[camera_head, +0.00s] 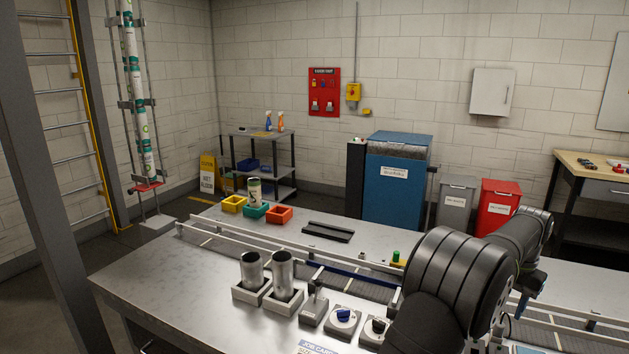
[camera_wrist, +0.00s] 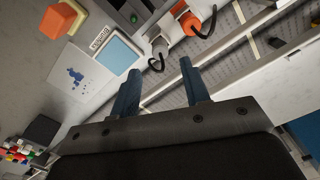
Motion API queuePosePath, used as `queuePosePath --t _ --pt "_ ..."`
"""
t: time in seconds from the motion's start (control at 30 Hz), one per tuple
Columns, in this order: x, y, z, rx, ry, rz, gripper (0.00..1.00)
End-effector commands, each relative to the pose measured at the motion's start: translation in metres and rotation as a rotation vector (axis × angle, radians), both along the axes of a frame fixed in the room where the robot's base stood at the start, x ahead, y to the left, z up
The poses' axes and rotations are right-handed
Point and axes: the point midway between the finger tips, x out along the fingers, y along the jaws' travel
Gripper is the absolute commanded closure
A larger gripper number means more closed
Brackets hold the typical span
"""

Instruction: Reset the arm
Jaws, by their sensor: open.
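My arm is the dark jointed one at the right of the head view, bent over the right part of the metal table (camera_head: 150,285). My gripper (camera_wrist: 160,78) shows in the wrist view with its two blue fingers spread apart and nothing between them. In the head view the wrist end hangs at the far right, and the fingers are largely hidden. Beyond the fingers in the wrist view are a white panel with a light-blue screen (camera_wrist: 118,52) and an orange part (camera_wrist: 190,22) with black cables.
Two silver cans (camera_head: 282,270) stand in square holders at the front. A conveyor (camera_head: 345,282) crosses the table behind them. A printed can (camera_head: 254,190) stands at the green bin (camera_head: 256,211), between yellow and orange bins. Knob boxes (camera_head: 343,320) sit near my arm. The left tabletop is clear.

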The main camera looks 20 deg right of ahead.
Motion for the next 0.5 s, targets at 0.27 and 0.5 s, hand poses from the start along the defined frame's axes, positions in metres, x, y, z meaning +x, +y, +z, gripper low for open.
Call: queuePosePath --t 0.27,0.5 --pt "0.0 0.001 -0.058 0.002 0.001 0.0 0.58" --pt "-0.001 -0.001 -0.012 -0.005 -0.002 -0.001 0.58"
